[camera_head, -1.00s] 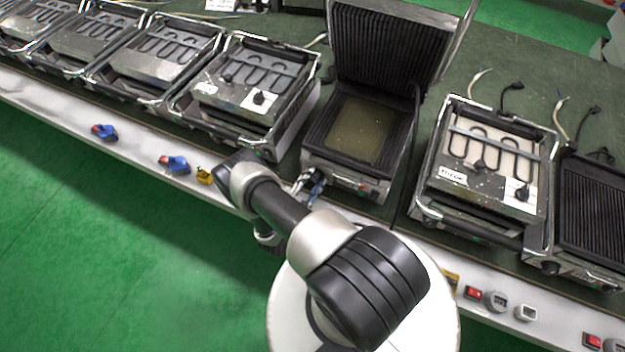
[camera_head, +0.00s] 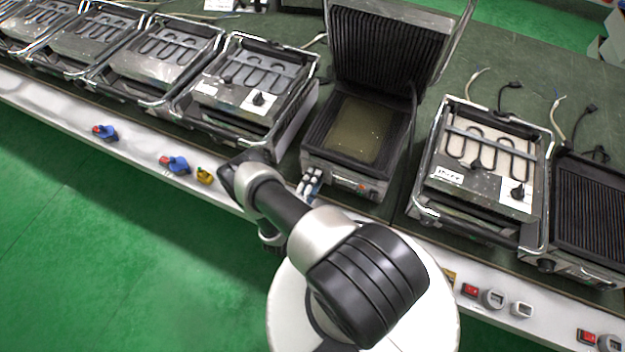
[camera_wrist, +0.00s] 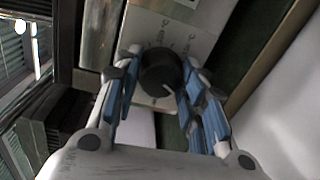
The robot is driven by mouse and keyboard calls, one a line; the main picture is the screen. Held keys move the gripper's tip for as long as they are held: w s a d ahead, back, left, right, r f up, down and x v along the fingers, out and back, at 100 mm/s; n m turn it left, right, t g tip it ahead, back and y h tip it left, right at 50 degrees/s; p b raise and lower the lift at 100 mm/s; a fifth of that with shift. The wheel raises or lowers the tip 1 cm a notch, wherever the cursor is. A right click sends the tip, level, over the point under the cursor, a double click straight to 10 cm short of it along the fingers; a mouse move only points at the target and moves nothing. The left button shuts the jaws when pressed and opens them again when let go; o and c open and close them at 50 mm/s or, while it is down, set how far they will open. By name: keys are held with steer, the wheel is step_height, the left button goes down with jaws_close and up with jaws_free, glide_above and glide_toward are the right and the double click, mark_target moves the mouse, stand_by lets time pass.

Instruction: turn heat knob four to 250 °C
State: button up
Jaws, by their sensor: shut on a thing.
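The heat knob (camera_wrist: 159,72) is round and black, on a pale panel with a printed scale (camera_wrist: 168,40) whose numbers are too small to read. A light pointer mark on the knob points to the lower right in the wrist view. My gripper (camera_wrist: 158,84) has its blue-padded fingers on either side of the knob and is shut on it. In the head view my gripper (camera_head: 311,183) is at the front left of the open contact grill (camera_head: 352,178). The knob is hidden there behind the gripper.
The grill's ribbed lid (camera_head: 385,45) stands raised. Opened units stand to the left (camera_head: 250,90) and right (camera_head: 485,165) on the dark green bench. Blue plugs (camera_head: 178,164) and red switches (camera_head: 470,290) sit along the pale front edge. The green floor in front is clear.

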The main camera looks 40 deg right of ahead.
steer(key=shift+m, duration=0.3)
steer(key=o, duration=1.1)
steer(key=shift+c, duration=0.2)
steer(key=v, duration=1.2)
steer(key=shift+r, duration=0.1)
